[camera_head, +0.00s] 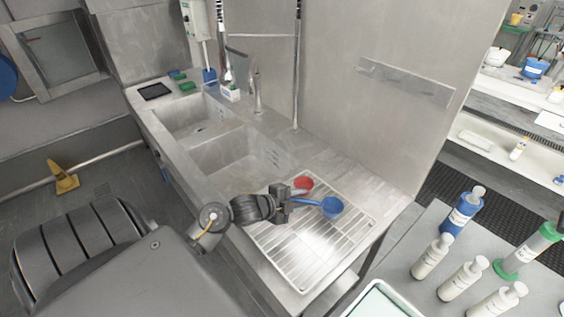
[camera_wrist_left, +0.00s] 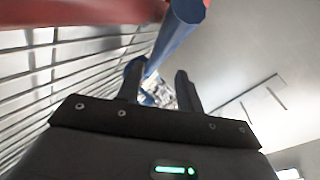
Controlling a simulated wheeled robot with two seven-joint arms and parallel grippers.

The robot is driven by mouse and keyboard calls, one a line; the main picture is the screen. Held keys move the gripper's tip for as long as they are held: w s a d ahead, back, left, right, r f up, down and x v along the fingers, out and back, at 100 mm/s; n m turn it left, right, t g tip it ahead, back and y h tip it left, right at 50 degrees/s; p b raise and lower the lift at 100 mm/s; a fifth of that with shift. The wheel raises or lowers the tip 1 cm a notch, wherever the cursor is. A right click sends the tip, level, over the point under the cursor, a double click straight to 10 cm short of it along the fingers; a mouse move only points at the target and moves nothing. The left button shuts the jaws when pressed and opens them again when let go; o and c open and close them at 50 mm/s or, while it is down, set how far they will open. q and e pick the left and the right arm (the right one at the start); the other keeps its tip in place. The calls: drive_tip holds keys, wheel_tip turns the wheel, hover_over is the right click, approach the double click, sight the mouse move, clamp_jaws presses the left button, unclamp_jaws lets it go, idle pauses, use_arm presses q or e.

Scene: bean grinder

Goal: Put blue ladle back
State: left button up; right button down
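The blue ladle (camera_head: 332,207) is over the wire rack, its bowl to the right and its handle reaching left to my left gripper (camera_head: 288,203). In the left wrist view, the ladle's blue handle (camera_wrist_left: 172,45) slants down to the left fingertip, and some blue shows between the fingers. My left gripper (camera_wrist_left: 157,72) has its fingers apart, with a clear gap between them. Whether the handle touches a finger, and whether the ladle rests on the rack, I cannot tell. My right gripper is not in view.
The wire rack (camera_head: 285,252) lies on the steel counter right of two sinks (camera_head: 228,160). A red ladle (camera_head: 304,183) is just behind the gripper. A faucet (camera_head: 256,92) stands behind the sinks. Several bottles (camera_head: 432,257) stand on the table at the right.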

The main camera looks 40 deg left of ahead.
use_arm(q)
drive_tip(key=b+v, duration=0.1)
drive_tip(key=v, duration=0.9)
drive_tip(key=shift+s, duration=0.1)
